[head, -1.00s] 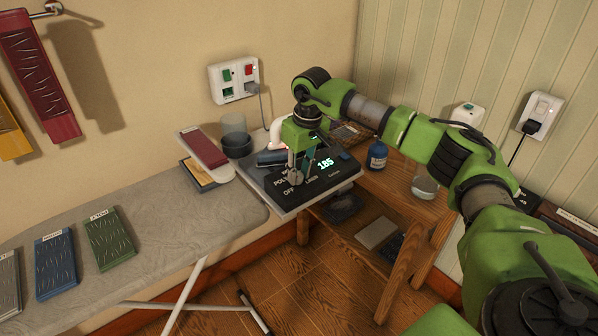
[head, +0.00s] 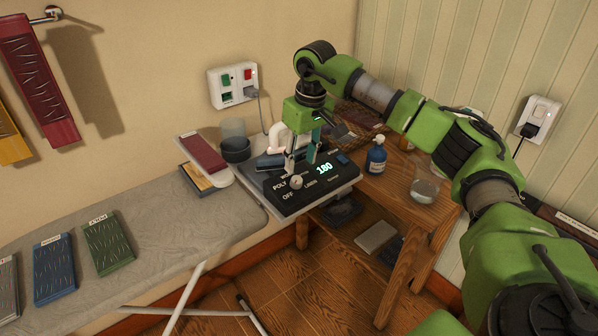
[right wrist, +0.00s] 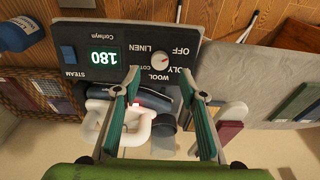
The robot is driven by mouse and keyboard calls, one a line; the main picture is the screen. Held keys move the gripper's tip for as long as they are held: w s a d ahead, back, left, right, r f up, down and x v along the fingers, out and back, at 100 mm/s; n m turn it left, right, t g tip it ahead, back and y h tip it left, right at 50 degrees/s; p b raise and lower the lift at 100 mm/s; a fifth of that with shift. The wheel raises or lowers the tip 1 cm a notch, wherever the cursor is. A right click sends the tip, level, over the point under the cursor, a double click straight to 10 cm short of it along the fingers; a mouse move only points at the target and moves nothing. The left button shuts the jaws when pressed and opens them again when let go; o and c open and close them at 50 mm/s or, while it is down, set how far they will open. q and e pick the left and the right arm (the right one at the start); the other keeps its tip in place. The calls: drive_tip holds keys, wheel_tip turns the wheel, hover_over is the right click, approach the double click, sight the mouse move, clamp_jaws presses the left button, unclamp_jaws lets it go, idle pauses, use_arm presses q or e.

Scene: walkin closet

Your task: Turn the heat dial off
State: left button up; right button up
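The heat dial (head: 295,182) is a small pale knob on the black control panel (head: 320,190), with OFF, POLY and LINEN printed around it. In the right wrist view the dial (right wrist: 160,62) has a red mark on its side toward OFF and POLY; the exact setting is hard to tell. The lit display (head: 324,169) reads 180. My right gripper (head: 301,158) is above and behind the dial, apart from it. In the right wrist view its fingers (right wrist: 163,82) are spread with nothing between them. My left gripper is not in view.
A white-handled iron (right wrist: 145,118) sits behind the panel, close to my fingers. The ironing board (head: 170,225) is left, with coloured swatches. A blue bottle (head: 376,157) and glass beaker (head: 424,188) stand on the wooden table, right. A wall socket (head: 233,86) is behind.

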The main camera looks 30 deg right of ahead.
drive_tip(key=r, duration=0.3)
drive_tip(key=s+r, duration=0.1)
drive_tip(key=r, duration=0.1)
drive_tip(key=shift+r, duration=0.2)
